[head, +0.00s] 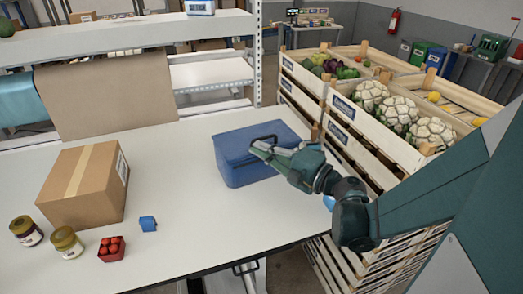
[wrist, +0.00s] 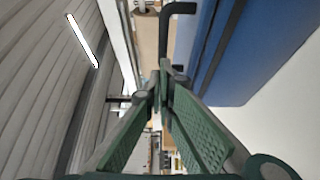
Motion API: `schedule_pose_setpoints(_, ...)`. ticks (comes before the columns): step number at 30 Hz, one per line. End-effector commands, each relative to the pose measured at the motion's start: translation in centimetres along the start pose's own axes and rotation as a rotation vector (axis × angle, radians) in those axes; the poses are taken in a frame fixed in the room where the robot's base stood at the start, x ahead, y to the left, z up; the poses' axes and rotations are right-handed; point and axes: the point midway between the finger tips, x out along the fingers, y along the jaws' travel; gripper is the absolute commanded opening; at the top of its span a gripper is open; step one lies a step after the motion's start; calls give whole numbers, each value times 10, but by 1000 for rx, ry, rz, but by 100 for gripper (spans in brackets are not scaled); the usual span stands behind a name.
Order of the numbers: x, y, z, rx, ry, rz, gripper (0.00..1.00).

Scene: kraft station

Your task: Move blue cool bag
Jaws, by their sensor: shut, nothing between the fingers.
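The blue cool bag (head: 240,160) stands on the white table, near its right side. A dark handle (head: 262,139) shows on its top. My gripper (head: 256,147) is at the bag's top near this handle, reaching in from the right. In the wrist view the bag's blue side (wrist: 232,60) fills the upper right, and the dark handle (wrist: 178,8) sticks out at the top. The gripper's fingers (wrist: 162,82) are together with nothing between them. The handle lies beyond the fingertips. I cannot tell whether the fingers touch it.
On the white table (head: 190,235) are a cardboard box (head: 75,195), two jars (head: 66,241), a red punnet of tomatoes (head: 111,249) and a small blue item (head: 148,223). Wooden vegetable crates (head: 345,125) stand close at the right. The table's front middle is clear.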

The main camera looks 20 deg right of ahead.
Motion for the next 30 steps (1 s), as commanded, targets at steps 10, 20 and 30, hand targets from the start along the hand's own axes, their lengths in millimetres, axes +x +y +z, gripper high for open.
schedule_pose_setpoints(10,4,0,4,0,0,0,0)
schedule_pose_setpoints(20,24,0,24,0,0,0,0)
schedule_pose_setpoints(30,23,0,24,0,0,0,0)
